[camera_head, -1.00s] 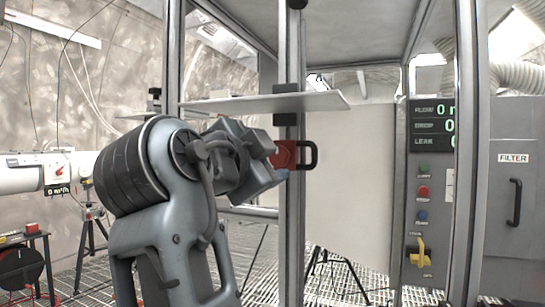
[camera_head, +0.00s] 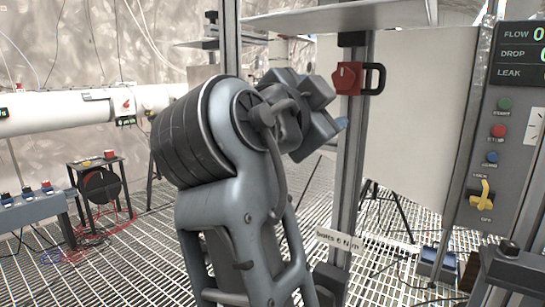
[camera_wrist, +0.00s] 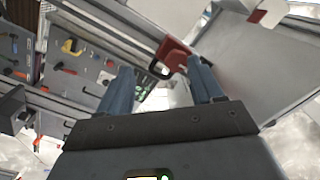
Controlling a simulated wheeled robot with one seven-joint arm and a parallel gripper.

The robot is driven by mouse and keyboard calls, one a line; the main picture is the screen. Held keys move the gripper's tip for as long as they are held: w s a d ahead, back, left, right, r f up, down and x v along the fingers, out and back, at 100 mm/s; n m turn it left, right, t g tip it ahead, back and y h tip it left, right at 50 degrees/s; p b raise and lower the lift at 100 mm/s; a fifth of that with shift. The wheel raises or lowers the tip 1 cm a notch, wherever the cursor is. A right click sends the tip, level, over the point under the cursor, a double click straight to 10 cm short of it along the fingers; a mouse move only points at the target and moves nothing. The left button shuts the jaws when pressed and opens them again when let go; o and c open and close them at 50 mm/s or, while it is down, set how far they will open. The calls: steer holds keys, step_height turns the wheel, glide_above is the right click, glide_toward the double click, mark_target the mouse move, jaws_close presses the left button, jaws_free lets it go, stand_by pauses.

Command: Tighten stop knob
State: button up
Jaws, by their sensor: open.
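A red block (camera_head: 347,79) with a knob-like raised front and a black loop handle (camera_head: 375,79) is mounted on the upright metal post, below the shelf. I take it for the stop knob. In the wrist view the red block (camera_wrist: 173,54) lies ahead, near the fingertips, with its black handle beside it. My gripper (camera_head: 338,124) is just below and left of the block in the head view. In the wrist view my gripper (camera_wrist: 159,66) has its two blue-grey fingers spread apart with nothing held. Whether a finger touches the block cannot be told.
The post (camera_head: 347,190) stands close beside my gripper. A grey shelf (camera_head: 340,17) overhangs the block. A control panel (camera_head: 500,130) with coloured buttons and a yellow switch (camera_head: 482,193) is at the right.

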steer(key=s+d+f+n+t+y, duration=0.1)
steer(key=d+f+n+y, duration=0.3)
steer(key=f, duration=0.7)
steer(key=s+f+n+t+y, duration=0.1)
steer(key=s+f+n, duration=0.1)
steer(key=f+n, duration=0.65)
steer(key=s+d+f+n+g+y, duration=0.1)
steer(key=s+d+f+y, duration=0.1)
steer(key=s+f, duration=0.6)
steer(key=s+d+f+n+g+y, duration=0.1)
steer(key=s+d+f+n+y, duration=0.15)
steer(key=s+f, duration=0.45)
steer(key=s+d+f, duration=0.1)
steer(key=s+d, duration=0.2)
steer(key=s, duration=1)
steer(key=s+d, duration=0.2)
steer(key=s, duration=1.1)
step_height(320, 180, up, 13)
steer(key=p, duration=1.3)
